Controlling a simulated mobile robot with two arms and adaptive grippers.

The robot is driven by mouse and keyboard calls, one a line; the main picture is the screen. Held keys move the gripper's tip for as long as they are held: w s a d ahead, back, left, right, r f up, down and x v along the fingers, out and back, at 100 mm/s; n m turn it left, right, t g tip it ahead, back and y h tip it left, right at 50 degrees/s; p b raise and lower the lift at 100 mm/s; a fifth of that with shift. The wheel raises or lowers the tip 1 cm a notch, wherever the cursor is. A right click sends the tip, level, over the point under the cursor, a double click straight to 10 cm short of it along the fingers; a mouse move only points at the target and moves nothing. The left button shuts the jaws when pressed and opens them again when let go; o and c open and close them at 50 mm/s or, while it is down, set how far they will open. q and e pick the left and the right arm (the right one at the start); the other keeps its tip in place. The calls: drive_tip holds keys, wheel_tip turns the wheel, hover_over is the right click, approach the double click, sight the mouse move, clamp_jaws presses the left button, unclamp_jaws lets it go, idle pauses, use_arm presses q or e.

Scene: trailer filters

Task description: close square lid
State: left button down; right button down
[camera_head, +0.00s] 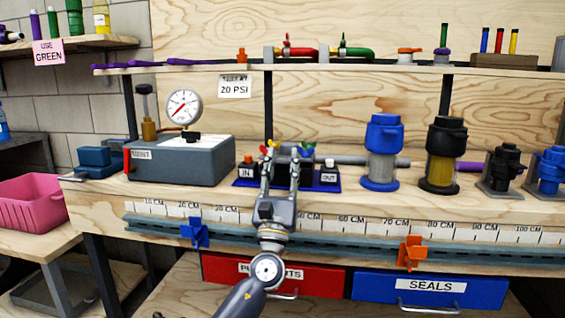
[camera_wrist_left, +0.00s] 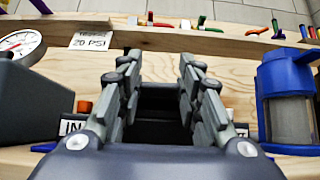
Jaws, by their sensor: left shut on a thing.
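The square lid cannot be told apart for certain. A dark, square-edged piece (camera_wrist_left: 160,108) sits between my left fingers in the left wrist view and may be it. In the head view, my left gripper (camera_head: 281,158) reaches over the blue-based fixture (camera_head: 244,184) between its IN and OUT labels. In the left wrist view, the left gripper (camera_wrist_left: 156,75) has its fingers apart on either side of the dark piece, shut on it. The fingers and palm hide most of the piece and the fixture's middle. My right gripper is not in view.
A grey gauge box (camera_head: 190,160) stands left of the fixture. A blue-topped filter (camera_head: 383,150) and a black-topped filter (camera_head: 444,155) stand to its right. A shelf (camera_head: 330,68) with valves runs behind. The bench front edge carries a ruler (camera_head: 350,222).

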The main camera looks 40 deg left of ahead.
use_arm(q)
drive_tip(key=shift+w+f+h, duration=0.15)
drive_tip(key=shift+f+h, duration=0.15)
drive_tip(key=shift+f, duration=0.4)
drive_tip(key=c, duration=1.5)
unclamp_jaws()
drive_tip(key=o, duration=0.4)
drive_tip(key=shift+w, duration=0.15)
drive_tip(key=v, duration=1.2)
drive_tip(key=shift+r, duration=0.1)
